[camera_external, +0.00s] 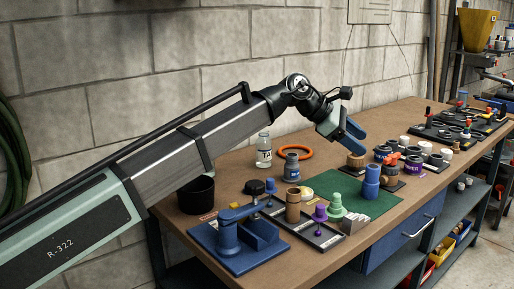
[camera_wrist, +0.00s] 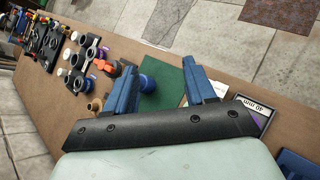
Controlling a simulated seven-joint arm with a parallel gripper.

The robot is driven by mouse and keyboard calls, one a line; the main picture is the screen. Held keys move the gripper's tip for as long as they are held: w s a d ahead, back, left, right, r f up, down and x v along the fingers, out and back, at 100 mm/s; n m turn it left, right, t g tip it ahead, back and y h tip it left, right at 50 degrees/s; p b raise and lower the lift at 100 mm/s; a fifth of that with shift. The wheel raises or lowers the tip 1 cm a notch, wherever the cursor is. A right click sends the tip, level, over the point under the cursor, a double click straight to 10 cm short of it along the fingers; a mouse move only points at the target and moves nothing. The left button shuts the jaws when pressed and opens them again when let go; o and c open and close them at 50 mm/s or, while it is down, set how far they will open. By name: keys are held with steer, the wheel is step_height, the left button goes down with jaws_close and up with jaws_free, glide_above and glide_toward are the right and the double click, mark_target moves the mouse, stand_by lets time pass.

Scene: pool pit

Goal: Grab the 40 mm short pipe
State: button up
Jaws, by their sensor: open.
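I cannot tell for sure which object is the 40 mm short pipe. In the external view, candidates are a brown upright cylinder (camera_external: 293,206), a blue-grey fitting (camera_external: 291,167) and several white short cylinders (camera_external: 405,141) at the right. A dark tray (camera_external: 327,238) holds a purple piece (camera_external: 320,213); a label on a tray (camera_wrist: 259,106) in the wrist view seems to read "40". My gripper (camera_external: 354,141), with blue fingers, is open and empty above the bench. In the wrist view, a blue stepped piece (camera_wrist: 147,84) shows between my fingers (camera_wrist: 160,78), farther below.
The blue stepped piece (camera_external: 371,184) stands on a green mat (camera_external: 394,203). A blue vise-like fixture (camera_external: 230,247), black bin (camera_external: 196,194), glass jar (camera_external: 263,151) and orange ring (camera_external: 295,152) share the wooden bench. A block wall stands behind it. Racks of fittings (camera_external: 462,127) fill the far end.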

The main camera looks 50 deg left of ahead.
mark_target(293, 206)
steer(key=s+a+f+g+y, duration=0.1)
steer(key=s+a+g+y, duration=0.1)
steer(key=s+a, duration=0.1)
steer(key=s+a+f+g+y, duration=0.2)
steer(key=s+a+g, duration=0.1)
steer(key=s+a+f+g+y, duration=0.2)
steer(key=s+a, duration=0.1)
steer(key=s, duration=0.1)
steer(key=shift+a+f+m+y, duration=0.1)
steer(key=shift+f+m+y, duration=0.1)
steer(key=shift+m+y, duration=0.2)
steer(key=shift+s+f+g, duration=0.15)
steer(key=shift+s+g, duration=0.45)
steer(key=f, duration=1.3)
steer(key=shift+s+f, duration=0.2)
steer(key=shift+f, duration=0.1)
steer(key=c, duration=0.9)
steer(key=shift+o, duration=0.2)
steer(key=shift+r, duration=0.15)
